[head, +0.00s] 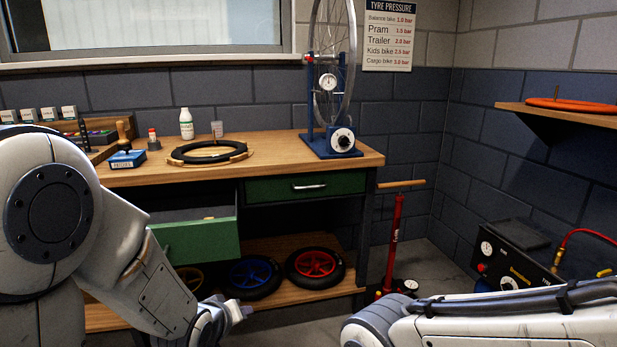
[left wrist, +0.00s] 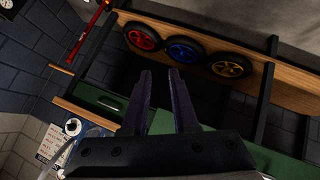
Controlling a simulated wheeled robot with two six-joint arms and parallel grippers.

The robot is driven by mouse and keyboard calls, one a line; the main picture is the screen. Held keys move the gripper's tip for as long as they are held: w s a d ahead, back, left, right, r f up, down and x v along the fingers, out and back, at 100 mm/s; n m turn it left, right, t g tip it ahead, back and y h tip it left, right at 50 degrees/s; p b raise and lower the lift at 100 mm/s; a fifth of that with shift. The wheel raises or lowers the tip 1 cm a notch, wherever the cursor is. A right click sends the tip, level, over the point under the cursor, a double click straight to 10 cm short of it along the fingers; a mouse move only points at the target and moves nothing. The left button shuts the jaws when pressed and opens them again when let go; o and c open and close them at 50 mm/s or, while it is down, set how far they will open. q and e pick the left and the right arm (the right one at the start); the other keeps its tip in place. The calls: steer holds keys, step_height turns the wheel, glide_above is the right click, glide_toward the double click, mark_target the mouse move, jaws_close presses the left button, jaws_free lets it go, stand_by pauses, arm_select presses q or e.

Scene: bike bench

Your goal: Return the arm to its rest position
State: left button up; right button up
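My left arm (head: 165,290) comes in from the left in the head view and bends down in front of the bench. My left gripper (left wrist: 160,73) shows in the left wrist view with its two dark fingers apart and nothing between them. My right arm (head: 500,325) lies across the bottom right of the head view. Its gripper is out of view.
The workbench (head: 285,153) carries a wheel stand (head: 330,145) and a tyre (head: 207,152). A green drawer (head: 196,240) stands open near my left arm. Wheels lie on the lower shelf (head: 300,302). A red pump (head: 394,245) and compressor (head: 515,265) stand right.

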arm_select(q)
steer(key=s+d+r+m+g, duration=0.2)
steer(key=s+d+m+g, duration=0.15)
steer(key=s, duration=0.55)
steer(key=s+d+r+m+g+p, duration=0.1)
steer(key=s+d+m+g, duration=0.3)
steer(key=s, duration=0.5)
steer(key=s+d+r+m+g, duration=0.2)
steer(key=s+m, duration=0.3)
steer(key=s, duration=0.4)
step_height(320, 180, up, 28)
steer(key=p, duration=2.9)
steer(key=shift+w+r+y, duration=0.15)
steer(key=shift+y, duration=0.15)
